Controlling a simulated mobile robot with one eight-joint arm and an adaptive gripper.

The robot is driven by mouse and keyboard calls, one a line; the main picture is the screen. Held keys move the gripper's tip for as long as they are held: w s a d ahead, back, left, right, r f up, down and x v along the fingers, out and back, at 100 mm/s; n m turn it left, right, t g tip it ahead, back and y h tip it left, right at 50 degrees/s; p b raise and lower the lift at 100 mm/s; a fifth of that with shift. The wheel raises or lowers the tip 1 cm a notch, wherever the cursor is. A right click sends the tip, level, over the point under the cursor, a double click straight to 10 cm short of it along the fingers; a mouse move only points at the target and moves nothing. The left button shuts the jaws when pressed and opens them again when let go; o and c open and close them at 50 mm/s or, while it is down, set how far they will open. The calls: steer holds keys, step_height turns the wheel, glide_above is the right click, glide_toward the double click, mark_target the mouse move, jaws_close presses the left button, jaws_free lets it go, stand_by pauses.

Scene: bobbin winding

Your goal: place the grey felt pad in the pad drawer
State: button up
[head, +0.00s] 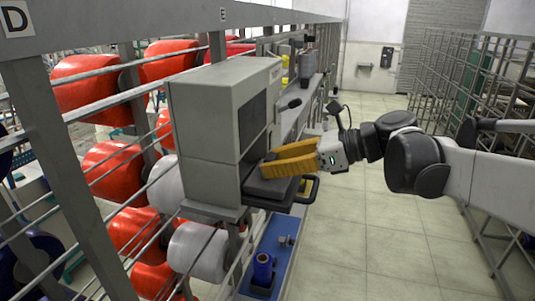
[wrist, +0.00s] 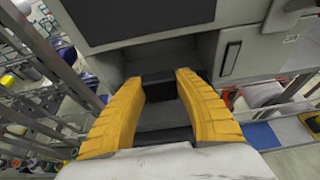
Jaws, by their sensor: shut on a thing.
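The grey felt pad (head: 268,188) looks like a dark slab at the drawer opening, just below my yellow fingers. The wrist view shows a dark grey surface (wrist: 165,116) between the fingers, which I take to be the pad. My gripper (head: 268,165) is closed around it, reaching in from the right. The pad drawer (head: 283,207) is pulled out at the foot of the grey cabinet, with a black loop handle (head: 311,190) at its front. The fingers are over the drawer. They hide part of its inside, and I cannot tell whether the pad touches its floor.
The grey cabinet (head: 205,125) with a dark panel stands directly behind the drawer. Rails with red (head: 105,172) and white bobbins (head: 198,250) run along the left. A blue tray (head: 275,253) with a blue spool (head: 262,268) is below. The tiled aisle (head: 380,250) is clear.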

steer(key=shift+f, duration=0.1)
steer(key=o, duration=1.1)
steer(key=shift+d+r, duration=0.2)
steer(key=b+v, duration=0.1)
steer(key=v, duration=1)
steer(key=shift+s+d+b, duration=0.2)
steer(key=shift+d+b, duration=0.05)
steer(key=shift+b, duration=0.05)
steer(key=shift+r, duration=0.15)
